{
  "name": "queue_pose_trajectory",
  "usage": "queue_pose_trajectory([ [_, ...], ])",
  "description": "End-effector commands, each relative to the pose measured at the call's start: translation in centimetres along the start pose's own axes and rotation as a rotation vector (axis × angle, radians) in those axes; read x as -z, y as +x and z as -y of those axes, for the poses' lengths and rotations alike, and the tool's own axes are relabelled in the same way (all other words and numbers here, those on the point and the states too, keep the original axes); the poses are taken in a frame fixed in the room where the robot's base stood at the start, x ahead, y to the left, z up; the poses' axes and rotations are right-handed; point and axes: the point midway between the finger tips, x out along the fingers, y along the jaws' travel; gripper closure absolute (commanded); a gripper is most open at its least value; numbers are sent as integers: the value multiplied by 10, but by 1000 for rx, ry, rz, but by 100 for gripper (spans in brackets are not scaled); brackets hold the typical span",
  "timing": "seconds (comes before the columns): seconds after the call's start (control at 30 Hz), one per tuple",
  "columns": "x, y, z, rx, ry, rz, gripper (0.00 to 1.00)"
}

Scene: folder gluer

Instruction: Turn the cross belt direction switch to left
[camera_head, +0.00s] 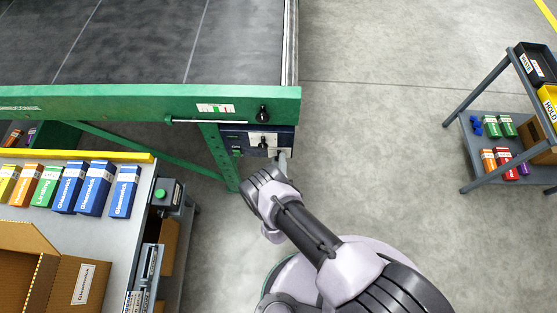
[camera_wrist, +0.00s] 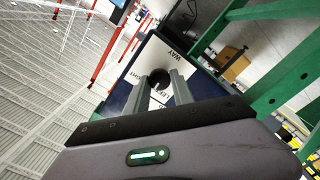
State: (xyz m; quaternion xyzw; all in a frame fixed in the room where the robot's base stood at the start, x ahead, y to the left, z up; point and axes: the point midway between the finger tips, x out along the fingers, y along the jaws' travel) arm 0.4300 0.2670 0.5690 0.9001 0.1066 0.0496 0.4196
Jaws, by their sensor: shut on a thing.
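The direction switch is a round black knob (camera_wrist: 158,76) on a white label plate (camera_wrist: 182,52) in the wrist view. Printed letters around it are partly hidden by my fingers; "WAY" is readable. My gripper (camera_wrist: 161,84) has one finger on each side of the knob and is shut on it. The exact pointing of the knob is hard to tell.
A bench with blue cartons (camera_head: 95,188) stands at left. A shelf cart (camera_head: 480,95) stands at right. Floor between is clear.

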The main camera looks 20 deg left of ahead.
Motion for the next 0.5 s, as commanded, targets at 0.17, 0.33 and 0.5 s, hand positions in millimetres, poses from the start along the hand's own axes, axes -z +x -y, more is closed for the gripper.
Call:
queue_pose_trajectory([
  [0.17, 2, 2, -1, -5, -161, -2, 100],
  [0.33, 2, 2, 0, -5, -317, -1, 100],
  [0.5, 2, 2, 0, -5, -454, -1, 100],
])
